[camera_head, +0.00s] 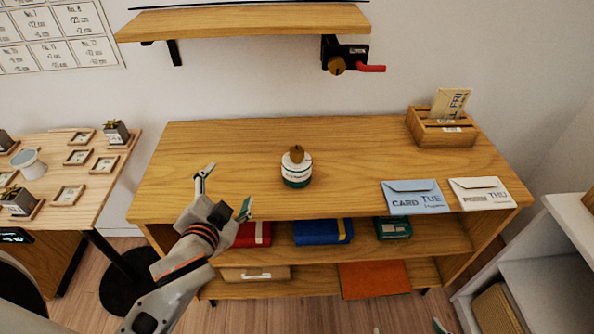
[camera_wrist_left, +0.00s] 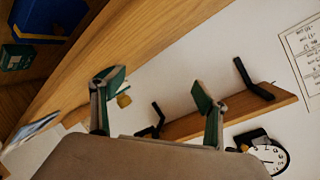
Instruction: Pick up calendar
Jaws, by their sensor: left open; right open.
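No item that I can surely tell to be the calendar shows. A wall chart (camera_head: 55,35) with a printed grid hangs at the upper left of the head view; its cells read like numbers and centimetres. My left gripper (camera_head: 222,193) is open and empty over the front left part of the wooden shelf unit (camera_head: 330,140), left of a white and green jar (camera_head: 296,170). Its parted fingers also show in the left wrist view (camera_wrist_left: 155,88), with nothing between them. Only the fingertips of my right gripper (camera_head: 408,329) show at the bottom edge, apart.
A blue envelope (camera_head: 415,197), a white envelope (camera_head: 482,194) and a wooden letter box (camera_head: 440,128) are on the right of the top. Red (camera_head: 252,234) and blue (camera_head: 322,231) books lie below. A wall shelf (camera_head: 245,24) hangs above. The back left top is clear.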

